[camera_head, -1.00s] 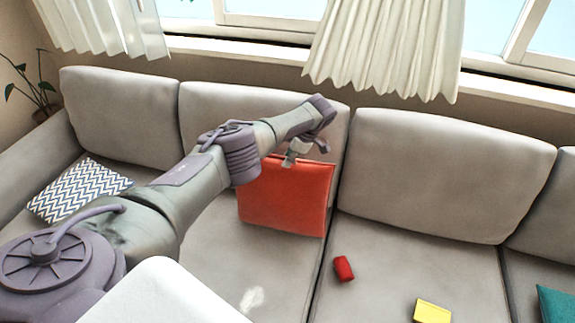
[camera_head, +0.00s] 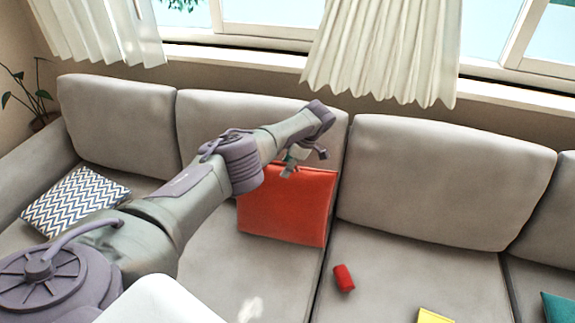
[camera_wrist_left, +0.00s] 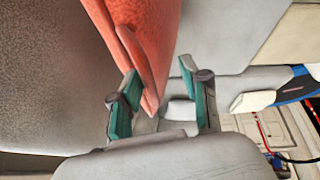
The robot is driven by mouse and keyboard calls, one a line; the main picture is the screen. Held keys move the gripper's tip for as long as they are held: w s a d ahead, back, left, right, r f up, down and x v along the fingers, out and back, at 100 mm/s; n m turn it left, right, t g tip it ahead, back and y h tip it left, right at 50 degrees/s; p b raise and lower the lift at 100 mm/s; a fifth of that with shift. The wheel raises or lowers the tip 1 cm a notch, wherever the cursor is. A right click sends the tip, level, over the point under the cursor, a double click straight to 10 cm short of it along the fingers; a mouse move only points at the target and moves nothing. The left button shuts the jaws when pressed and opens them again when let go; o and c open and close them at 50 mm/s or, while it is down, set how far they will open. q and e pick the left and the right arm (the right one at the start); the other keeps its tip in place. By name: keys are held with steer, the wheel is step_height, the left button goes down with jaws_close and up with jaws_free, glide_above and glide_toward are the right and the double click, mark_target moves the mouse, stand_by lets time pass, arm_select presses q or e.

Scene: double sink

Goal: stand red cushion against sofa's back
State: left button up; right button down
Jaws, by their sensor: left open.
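The red cushion (camera_head: 288,207) stands upright, leaning back, on the sofa seat (camera_head: 215,262) before the grey back cushion (camera_head: 225,125) left of centre. My left gripper (camera_head: 291,166) is at its top edge. In the left wrist view my left gripper (camera_wrist_left: 160,73) is open, its green-padded fingers apart. The red cushion (camera_wrist_left: 150,45) reaches down between them, close to the left finger; I cannot tell whether they touch. My left forearm hides the cushion's upper left part. My right gripper is out of view.
A red can-like object (camera_head: 344,278) and a yellow block (camera_head: 434,316) lie on the seat to the right. A zigzag-patterned cushion (camera_head: 75,200) sits at the left, a teal cushion (camera_head: 559,308) at the far right. Curtains (camera_head: 385,55) hang behind the sofa.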

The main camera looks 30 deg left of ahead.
arm_select(q)
steer(key=v, duration=0.8)
